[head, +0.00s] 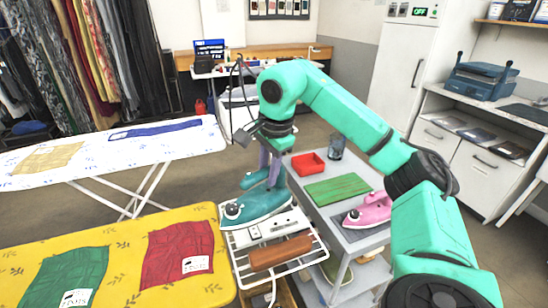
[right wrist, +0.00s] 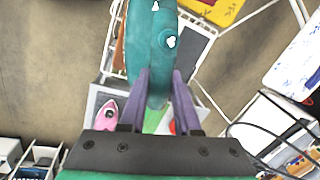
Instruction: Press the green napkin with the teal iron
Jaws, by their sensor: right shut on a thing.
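The teal iron (head: 256,208) is at the iron rest beside the yellow board's right end. My right gripper (head: 270,172) comes down from above, its purple fingers shut on the iron's handle. In the right wrist view the teal iron (right wrist: 150,45) reaches forward from between the fingers. Whether the iron touches the rest or hangs just above it, I cannot tell. The green napkin (head: 66,272) lies flat on the yellow ironing board (head: 120,239), at its near left, with a white label on it. My left gripper is not in view.
A red napkin (head: 176,252) lies right of the green one. The wire iron rest (head: 236,262) holds a brown bar (head: 280,253). A grey cart (head: 318,208) carries a pink iron (head: 369,210), a green mat (head: 338,189) and a red tray (head: 308,164). A white ironing board (head: 100,157) stands behind.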

